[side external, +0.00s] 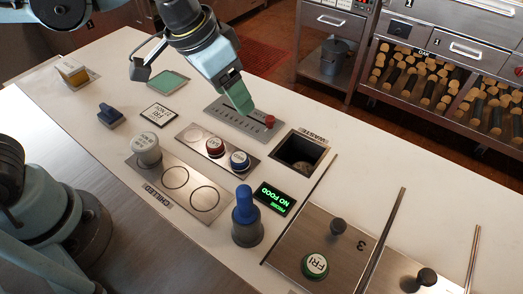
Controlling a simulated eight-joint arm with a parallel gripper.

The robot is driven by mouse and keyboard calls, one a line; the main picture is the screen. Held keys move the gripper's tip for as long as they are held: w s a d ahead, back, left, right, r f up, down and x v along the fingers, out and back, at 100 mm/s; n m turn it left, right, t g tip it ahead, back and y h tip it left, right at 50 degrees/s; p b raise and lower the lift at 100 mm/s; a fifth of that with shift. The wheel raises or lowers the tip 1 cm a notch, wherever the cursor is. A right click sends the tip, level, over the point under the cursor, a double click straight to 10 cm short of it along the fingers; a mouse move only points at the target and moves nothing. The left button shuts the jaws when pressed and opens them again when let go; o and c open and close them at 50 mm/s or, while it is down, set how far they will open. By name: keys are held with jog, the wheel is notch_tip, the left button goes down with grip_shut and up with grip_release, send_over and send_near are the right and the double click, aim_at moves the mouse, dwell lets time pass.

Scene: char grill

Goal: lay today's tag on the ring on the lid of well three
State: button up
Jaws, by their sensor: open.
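A white tag with a green rim, lettered FRI (315,265), lies flat on the steel lid of well three (295,243), left of the lid's dark knob. It covers whatever ring is under it. A day card reading FRI (160,112) lies on the counter. A red-rimmed tag (215,147) and a blue-rimmed tag (239,161) sit on a steel plate (190,134), whose left place is empty of a coloured tag. My gripper (240,103) is open above the slotted plate, well away from the lid, with nothing seen between its fingers.
The slotted plate (222,104) has a red knob at its right end. A waste opening (299,150) and a lit probe display (274,198) are nearby. A blue-topped holder (246,218) stands upright beside the lid. A white-topped container (146,150) stands on the chilled plate (193,200).

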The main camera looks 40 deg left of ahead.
jog(key=s+a+f+n+t+y, duration=0.1)
jog(key=a+n, duration=0.1)
jog(key=a, duration=0.5)
jog(key=s+a+f+n+t, duration=0.1)
jog(key=s+a+f+t, duration=0.1)
jog(key=a, duration=0.6)
jog(key=shift+n+y, duration=0.4)
jog(key=shift+d, duration=0.1)
